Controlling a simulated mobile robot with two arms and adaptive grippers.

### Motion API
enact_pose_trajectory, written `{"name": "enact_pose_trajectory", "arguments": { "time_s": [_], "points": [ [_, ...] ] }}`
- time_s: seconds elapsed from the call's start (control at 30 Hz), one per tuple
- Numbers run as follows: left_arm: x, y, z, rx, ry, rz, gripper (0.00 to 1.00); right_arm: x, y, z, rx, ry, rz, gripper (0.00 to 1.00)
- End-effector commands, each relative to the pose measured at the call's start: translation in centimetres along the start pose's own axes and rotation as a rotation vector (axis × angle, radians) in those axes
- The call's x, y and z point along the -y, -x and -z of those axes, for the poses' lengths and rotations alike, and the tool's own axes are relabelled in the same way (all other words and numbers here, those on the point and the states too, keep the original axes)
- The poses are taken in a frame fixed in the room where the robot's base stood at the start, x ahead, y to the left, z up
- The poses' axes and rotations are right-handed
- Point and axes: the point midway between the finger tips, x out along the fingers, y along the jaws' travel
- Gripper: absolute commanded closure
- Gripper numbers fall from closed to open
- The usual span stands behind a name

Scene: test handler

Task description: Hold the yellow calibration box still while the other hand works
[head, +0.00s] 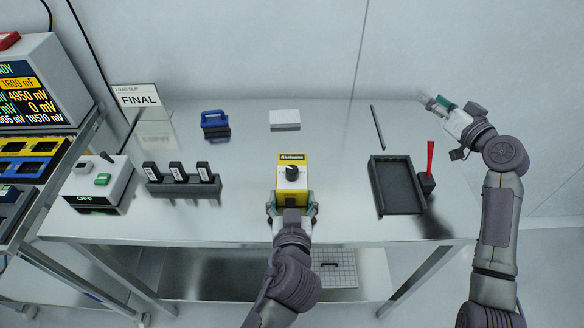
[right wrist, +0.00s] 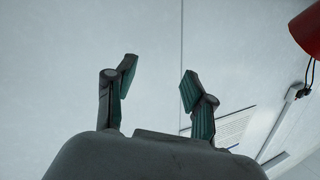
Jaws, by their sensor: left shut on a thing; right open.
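My right gripper (head: 437,102) is raised at the far right, away from the box. In the right wrist view its fingers (right wrist: 157,90) are apart with nothing between them. The underside of the box is hidden.
On the steel table (head: 335,215) are a dark tray (head: 397,210), a red-handled tool in a black holder (head: 427,183), a thin dark rod (head: 377,127), a white block (head: 285,120), a blue-handled item (head: 214,119), a rack of black modules (head: 183,188) and a switch box (head: 99,183).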

Motion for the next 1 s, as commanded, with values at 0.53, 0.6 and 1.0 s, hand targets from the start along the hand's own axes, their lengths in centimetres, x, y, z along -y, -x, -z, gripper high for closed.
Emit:
{"name": "enact_pose_trajectory", "arguments": {
  "time_s": [0.53,0.6,1.0],
  "points": [
    [0.0,0.0,0.0,0.0,0.0,0.001,0.52,23.3,7.3,-11.1,0.451,0.594,1.088,0.46],
    [0.0,0.0,0.0,0.0,0.0,0.001,0.52,23.8,7.5,-11.5,0.454,0.603,1.112,0.46],
    [0.0,0.0,0.0,0.0,0.0,0.0,0.52,28.7,4.8,-15.9,0.453,0.6,1.114,0.46]
  ]
}}
